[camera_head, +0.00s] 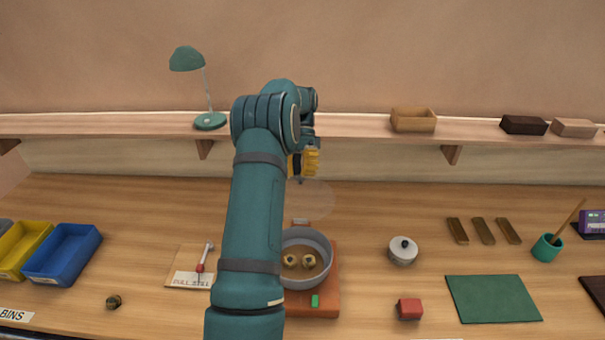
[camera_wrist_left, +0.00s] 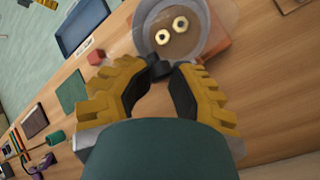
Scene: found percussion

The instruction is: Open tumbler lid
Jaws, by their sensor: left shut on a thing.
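The tumbler is a round grey drum (camera_head: 323,243) on an orange base (camera_head: 327,280) with a green button (camera_head: 315,301). Its top is uncovered and two brass rings (camera_head: 309,261) lie inside. A clear, faint lid (camera_head: 315,200) stands raised at the back of the drum, above a grey hinge block (camera_head: 300,221). My left gripper (camera_head: 303,172) is at the lid's upper edge, shut on a small dark part that looks like the lid's handle (camera_wrist_left: 160,69). My left arm hides the drum's left side. My right gripper is not in view.
A card with a red-tipped lever (camera_head: 200,267) lies left of the arm, a small round piece (camera_head: 113,302) beyond it. A white lidded pot (camera_head: 403,252), red block (camera_head: 409,309) and green mat (camera_head: 492,298) stand right. A shelf (camera_head: 360,127) runs behind the gripper.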

